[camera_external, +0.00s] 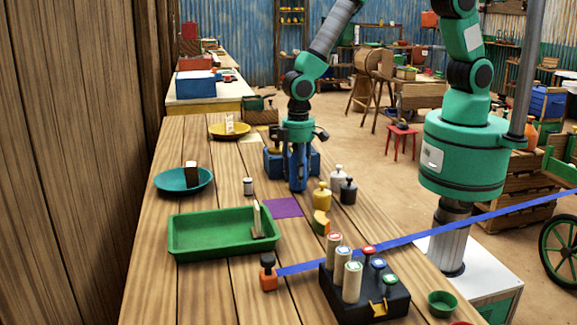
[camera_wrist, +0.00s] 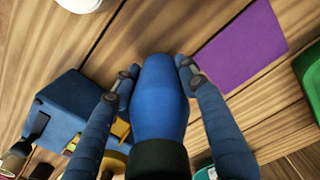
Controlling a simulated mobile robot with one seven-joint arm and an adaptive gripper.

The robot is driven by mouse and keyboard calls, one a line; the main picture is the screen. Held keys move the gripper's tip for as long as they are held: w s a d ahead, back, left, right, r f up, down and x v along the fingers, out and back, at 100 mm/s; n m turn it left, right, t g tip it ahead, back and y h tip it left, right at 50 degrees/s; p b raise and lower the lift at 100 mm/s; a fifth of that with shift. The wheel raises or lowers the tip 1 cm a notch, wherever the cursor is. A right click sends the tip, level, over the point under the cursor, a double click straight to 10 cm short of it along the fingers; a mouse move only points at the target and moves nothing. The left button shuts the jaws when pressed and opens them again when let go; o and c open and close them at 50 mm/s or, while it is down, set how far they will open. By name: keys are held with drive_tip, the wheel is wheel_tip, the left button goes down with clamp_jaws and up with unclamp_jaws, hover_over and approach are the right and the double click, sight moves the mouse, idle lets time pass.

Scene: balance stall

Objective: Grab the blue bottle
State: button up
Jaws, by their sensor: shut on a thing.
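The blue bottle (camera_wrist: 160,95) is between the two blue fingers of my gripper (camera_wrist: 157,78) in the wrist view, with a dark part at its near end. My gripper (camera_external: 298,176) is shut on it, one finger on each side. In the external view the gripper points down over the wooden table, beside the purple square. The fingers largely hide the bottle there, and I cannot tell whether it touches the table.
The purple square (camera_external: 284,207) lies flat just in front. A blue scale-like box (camera_external: 274,163) stands behind. Yellow (camera_external: 321,197) and dark (camera_external: 348,192) weights stand to the right. A green tray (camera_external: 185,240) and black block with cylinders (camera_external: 345,297) are nearer.

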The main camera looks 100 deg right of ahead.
wheel_tip(320, 180, up, 9)
drive_tip(key=shift+r+p, duration=0.2)
drive_tip(key=shift+p, duration=0.5)
